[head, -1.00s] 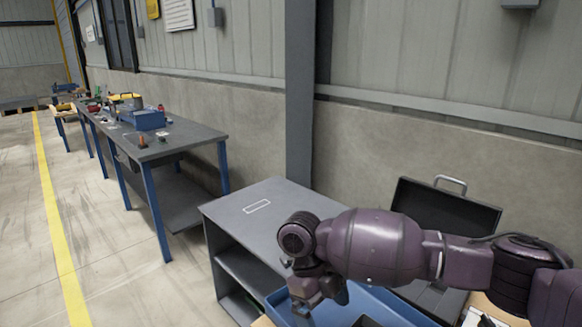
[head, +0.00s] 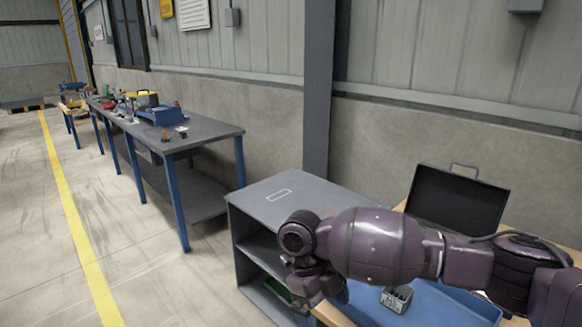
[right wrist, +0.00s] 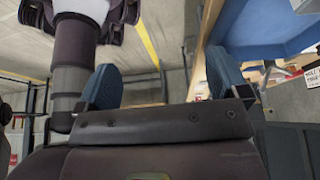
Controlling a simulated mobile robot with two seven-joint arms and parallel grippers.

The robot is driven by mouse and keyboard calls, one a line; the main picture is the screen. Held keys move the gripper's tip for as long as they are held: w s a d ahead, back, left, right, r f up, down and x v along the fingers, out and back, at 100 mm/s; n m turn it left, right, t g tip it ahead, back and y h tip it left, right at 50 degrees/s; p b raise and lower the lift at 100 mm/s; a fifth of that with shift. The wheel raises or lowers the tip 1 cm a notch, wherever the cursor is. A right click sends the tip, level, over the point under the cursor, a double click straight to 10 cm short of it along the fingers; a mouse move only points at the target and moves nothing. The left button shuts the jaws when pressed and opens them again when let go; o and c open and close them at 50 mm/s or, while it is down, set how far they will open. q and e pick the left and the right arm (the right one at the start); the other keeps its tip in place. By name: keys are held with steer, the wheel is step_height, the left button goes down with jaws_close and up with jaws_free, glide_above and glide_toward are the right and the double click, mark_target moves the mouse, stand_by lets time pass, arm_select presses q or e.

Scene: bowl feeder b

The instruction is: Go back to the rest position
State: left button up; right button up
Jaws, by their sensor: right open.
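My right arm comes in from the right in the head view. Its gripper (head: 314,288) hangs low in front of the grey shelf, at the left of the blue tray; its fingertips are hard to make out there. In the right wrist view my right gripper (right wrist: 163,78) shows two blue-grey fingers spread apart, with nothing between them. My left gripper is in neither view now.
The blue tray (head: 440,308) holds a small grey box (head: 397,298) and lies on a wooden bench. An open black case (head: 458,200) stands behind my arm. The grey shelf (head: 285,200) is close. A blue-legged workbench (head: 205,132) stands farther left. The left floor is clear.

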steer(key=s+a+f+m+t+y, duration=0.25)
steer(key=a+f+m+y, duration=0.2)
steer(key=f+m, duration=0.3)
steer(key=s+a+f+m+t+y, duration=0.1)
steer(key=s+a+f+m+y, duration=0.35)
steer(key=m, duration=0.45)
steer(key=s+d+f+m+t+h, duration=0.1)
steer(key=s+d+f+m+t, duration=0.1)
steer(key=d+m, duration=0.6)
steer(key=s+d+f+m+t+h, duration=0.1)
steer(key=s+d+f+m+t, duration=0.2)
steer(key=d+m, duration=0.4)
steer(key=s+d+f+m+t+h, duration=0.1)
steer(key=s+d+f+m+t, duration=0.2)
steer(key=d+m, duration=0.5)
steer(key=shift+s+d+f+m+t, duration=0.25)
steer(key=shift+d+f+m+t, duration=0.25)
steer(key=shift+t, duration=0.75)
steer(key=s+d+m+h, duration=0.1)
steer(key=d, duration=0.1)
steer(key=s+d+m+h, duration=0.1)
steer(key=s+d, duration=0.1)
steer(key=s+d+m, duration=0.1)
steer(key=s+d, duration=0.1)
steer(key=shift+s+m+t+h, duration=0.15)
steer(key=shift+m+t+h, duration=0.1)
steer(key=shift+t+h, duration=0.15)
steer(key=shift+c, duration=0.2)
